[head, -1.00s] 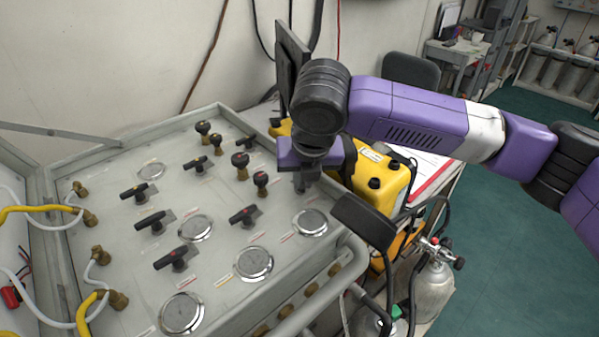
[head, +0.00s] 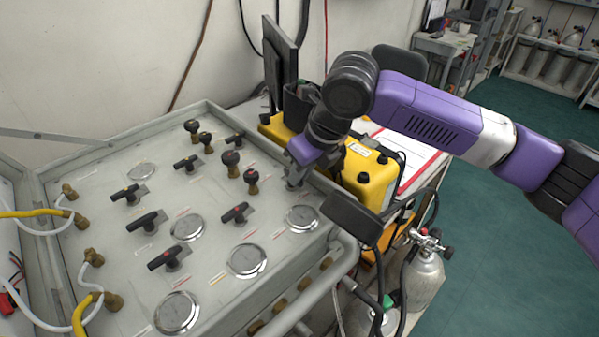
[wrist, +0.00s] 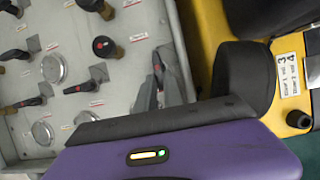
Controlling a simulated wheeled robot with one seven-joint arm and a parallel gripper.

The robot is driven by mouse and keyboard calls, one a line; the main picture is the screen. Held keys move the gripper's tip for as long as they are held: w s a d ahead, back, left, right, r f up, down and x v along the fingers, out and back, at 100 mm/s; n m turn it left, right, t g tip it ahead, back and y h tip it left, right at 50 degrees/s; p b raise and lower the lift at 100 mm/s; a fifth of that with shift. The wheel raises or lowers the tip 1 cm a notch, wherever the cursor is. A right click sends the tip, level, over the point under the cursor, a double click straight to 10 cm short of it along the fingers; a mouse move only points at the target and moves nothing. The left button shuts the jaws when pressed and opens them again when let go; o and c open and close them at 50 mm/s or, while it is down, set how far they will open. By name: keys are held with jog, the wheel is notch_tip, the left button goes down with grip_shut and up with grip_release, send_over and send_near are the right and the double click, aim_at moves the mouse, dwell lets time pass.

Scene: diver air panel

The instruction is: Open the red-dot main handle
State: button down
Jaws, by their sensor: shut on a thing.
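My gripper (head: 292,183) is at the right side of the grey panel (head: 110,255), low against its face. In the wrist view its fingers (wrist: 160,93) are shut on a black handle (wrist: 157,70) with a reddish mark, which I take as the red-dot main handle. In the head view my gripper and wrist hide most of that handle. How far the handle is turned is hard to tell.
Other black lever handles (head: 236,213), round knobs (head: 231,160) and round gauges (head: 302,219) cover the panel near my gripper. A yellow case (head: 368,175) stands close on the right. A gas cylinder (head: 425,275) stands lower right.

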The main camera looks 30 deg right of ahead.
dwell(0.3)
jog(key=c, duration=1.5)
grip_release()
jog(key=shift+b+v, duration=0.5)
jog(key=shift+v, duration=3.4)
